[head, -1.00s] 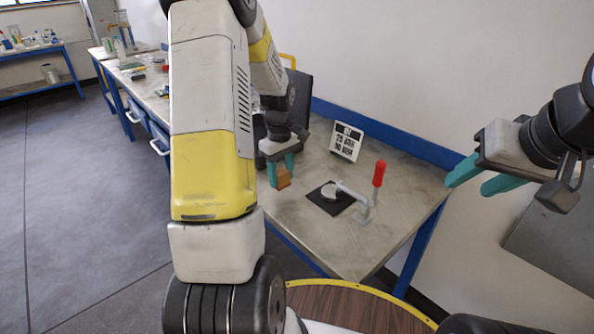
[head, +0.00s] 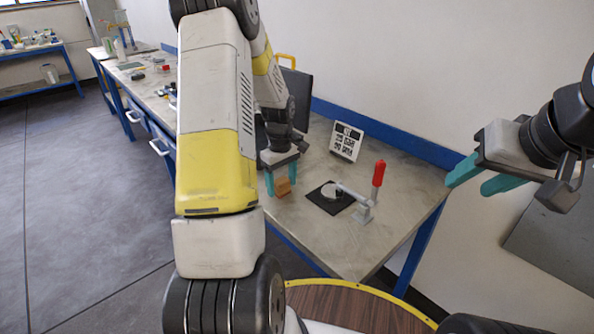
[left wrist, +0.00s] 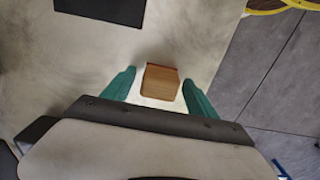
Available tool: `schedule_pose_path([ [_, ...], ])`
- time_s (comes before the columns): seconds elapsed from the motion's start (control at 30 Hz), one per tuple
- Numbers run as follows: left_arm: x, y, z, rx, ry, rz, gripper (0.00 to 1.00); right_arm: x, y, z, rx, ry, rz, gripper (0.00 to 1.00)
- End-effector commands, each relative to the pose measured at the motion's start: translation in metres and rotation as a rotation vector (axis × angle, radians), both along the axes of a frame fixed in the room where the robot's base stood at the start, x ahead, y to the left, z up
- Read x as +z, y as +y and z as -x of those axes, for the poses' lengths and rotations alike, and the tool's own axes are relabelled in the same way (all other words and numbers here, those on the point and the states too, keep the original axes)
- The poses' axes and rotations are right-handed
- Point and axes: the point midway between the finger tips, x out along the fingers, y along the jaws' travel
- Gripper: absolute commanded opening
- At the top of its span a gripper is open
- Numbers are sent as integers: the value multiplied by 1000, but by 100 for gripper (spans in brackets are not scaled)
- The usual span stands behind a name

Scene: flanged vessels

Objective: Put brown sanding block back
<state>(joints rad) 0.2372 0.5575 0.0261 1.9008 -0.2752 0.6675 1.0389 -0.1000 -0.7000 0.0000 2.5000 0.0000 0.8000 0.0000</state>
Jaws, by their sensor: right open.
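The brown sanding block (head: 283,187) sits on the workbench top near its front edge. It also shows in the left wrist view (left wrist: 160,82), between the fingertips with a gap on each side. My left gripper (head: 283,184) is open around the block, its teal fingers pointing down on either side. In the left wrist view the left gripper (left wrist: 158,84) shows both fingers spread apart. My right gripper (head: 482,180) is open and empty at the right, away from the bench.
A black mat (head: 331,198) with a round disc and a red-handled clamp (head: 378,174) lies right of the block. A white sign (head: 346,142) stands behind it. A dark case (head: 297,95) stands behind my left gripper.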

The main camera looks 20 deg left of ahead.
Motion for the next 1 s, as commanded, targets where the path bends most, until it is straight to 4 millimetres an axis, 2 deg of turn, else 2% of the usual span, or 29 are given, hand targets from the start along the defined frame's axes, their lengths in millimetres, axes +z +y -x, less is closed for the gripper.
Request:
schedule_pose_path([
  [0.23, 1, 0, 0, 0, 0, 0, 67, 0, 0, 0, 0, 0, 0, 45],
  [0.37, 11, 0, -1, 0, -3, -2, 67, 0, 0, 0, 0, 0, 0, 45],
  [0.8, 99, 0, -1, 1, -4, -1, 67, 0, 0, 0, 0, 0, 0, 45],
  [1.0, 120, 0, 0, -1, -3, -1, 67, 0, 0, 0, 0, 0, 0, 45],
])
